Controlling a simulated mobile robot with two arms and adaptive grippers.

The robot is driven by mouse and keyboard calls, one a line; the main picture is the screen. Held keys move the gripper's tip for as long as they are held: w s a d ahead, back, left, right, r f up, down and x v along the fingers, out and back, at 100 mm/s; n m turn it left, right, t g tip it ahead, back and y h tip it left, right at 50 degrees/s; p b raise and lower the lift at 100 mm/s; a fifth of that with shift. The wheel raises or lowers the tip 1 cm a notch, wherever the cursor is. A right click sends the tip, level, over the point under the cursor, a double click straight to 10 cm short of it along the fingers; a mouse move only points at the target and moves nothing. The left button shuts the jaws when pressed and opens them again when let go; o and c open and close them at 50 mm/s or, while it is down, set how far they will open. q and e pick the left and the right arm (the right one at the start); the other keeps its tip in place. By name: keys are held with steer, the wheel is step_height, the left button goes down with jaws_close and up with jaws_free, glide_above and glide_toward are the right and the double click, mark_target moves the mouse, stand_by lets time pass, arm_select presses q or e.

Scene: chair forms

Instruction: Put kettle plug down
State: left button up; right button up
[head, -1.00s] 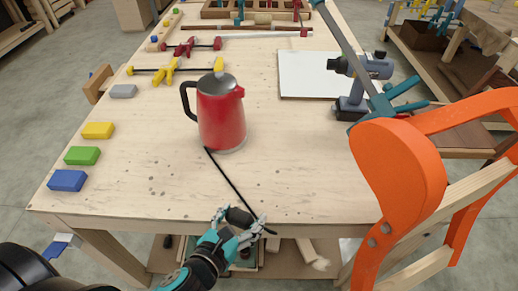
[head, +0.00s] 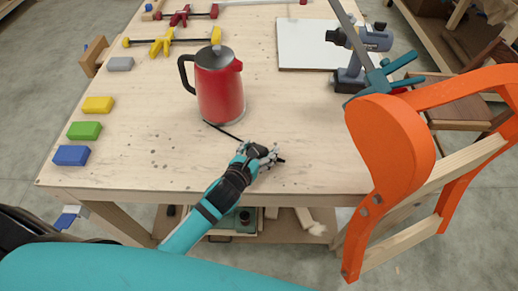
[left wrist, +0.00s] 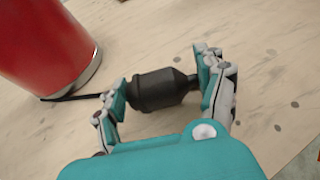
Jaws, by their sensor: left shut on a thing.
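The red kettle (head: 220,92) with a grey lid and black handle stands upright on the wooden workbench (head: 150,165). It also shows at the upper left of the left wrist view (left wrist: 45,45). A black cord (head: 222,131) runs from its base to my left gripper (head: 262,156). My left gripper is shut on the black kettle plug (left wrist: 160,90), which lies between its fingers close to the bench top. Whether the plug touches the bench I cannot tell. In the head view the gripper mostly hides the plug. My right gripper does not show.
Blue, green and yellow blocks (head: 85,130) line the bench's left side. A drill (head: 355,60) and a white board (head: 305,48) are behind right. An orange chair form (head: 390,150) stands at the right edge.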

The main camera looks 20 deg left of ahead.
arm_select(q)
steer(key=shift+f, duration=0.2)
steer(key=o, duration=1.2)
steer(key=shift+r, duration=0.15)
steer(key=b+v, duration=0.1)
steer(key=v, duration=0.9)
steer(key=shift+s+a, duration=0.1)
steer(key=shift+s, duration=0.25)
steer(key=shift+v, duration=0.75)
